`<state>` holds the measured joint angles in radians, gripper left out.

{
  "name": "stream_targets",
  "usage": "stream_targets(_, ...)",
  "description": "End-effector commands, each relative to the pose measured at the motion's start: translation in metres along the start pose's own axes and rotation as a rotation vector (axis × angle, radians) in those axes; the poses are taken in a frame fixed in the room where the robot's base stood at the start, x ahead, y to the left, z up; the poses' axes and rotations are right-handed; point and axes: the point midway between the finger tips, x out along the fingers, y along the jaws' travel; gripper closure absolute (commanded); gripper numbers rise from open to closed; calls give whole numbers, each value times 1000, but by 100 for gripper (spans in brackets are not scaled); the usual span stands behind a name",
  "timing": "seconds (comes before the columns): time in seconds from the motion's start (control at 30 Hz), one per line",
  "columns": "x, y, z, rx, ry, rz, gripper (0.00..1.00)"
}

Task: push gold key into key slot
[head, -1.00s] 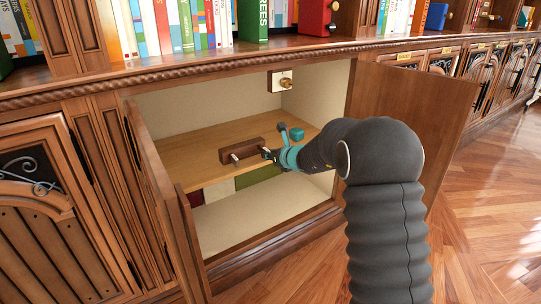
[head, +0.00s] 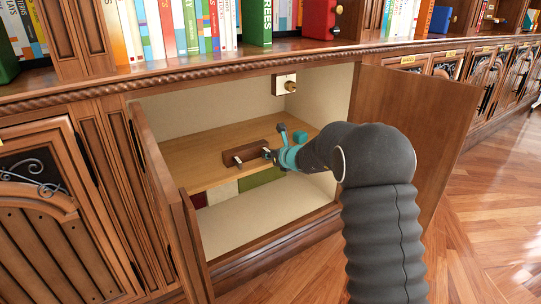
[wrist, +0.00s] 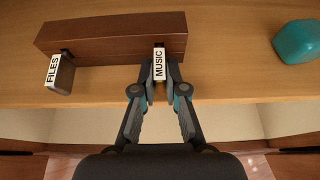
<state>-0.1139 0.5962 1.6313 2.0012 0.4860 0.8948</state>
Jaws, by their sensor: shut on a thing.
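No loose gold key shows clearly. A brass-coloured knob-like fitting on a pale plate (head: 290,84) is on the cabinet's back wall at upper right; I cannot tell if it is the key or slot. My gripper (head: 267,153) is at the dark wooden block (head: 240,152) on the shelf. In the wrist view my gripper (wrist: 160,72) is shut on the tab labelled MUSIC (wrist: 159,64), which projects from the block's front. A second tab labelled FILES (wrist: 53,72) stands out, tilted, at the block's left end. The fingers hide part of the MUSIC tab.
A teal object (wrist: 297,42) is on the shelf right of the block. The shelf (head: 190,155) is inside a cabinet with its left door (head: 165,200) and right door (head: 415,130) open. Several books stand above. Wooden floor (head: 490,230) is clear at right.

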Motion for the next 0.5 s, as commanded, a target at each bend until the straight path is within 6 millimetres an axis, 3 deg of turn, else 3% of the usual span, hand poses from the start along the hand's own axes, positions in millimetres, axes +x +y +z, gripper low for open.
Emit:
stream_targets(0.1,2,0,1,0,0,0,100)
stream_targets(0.13,2,0,1,0,0,0,81)
stream_targets(0.23,2,0,1,0,0,0,59)
stream_targets(0.5,2,0,1,0,0,0,59)
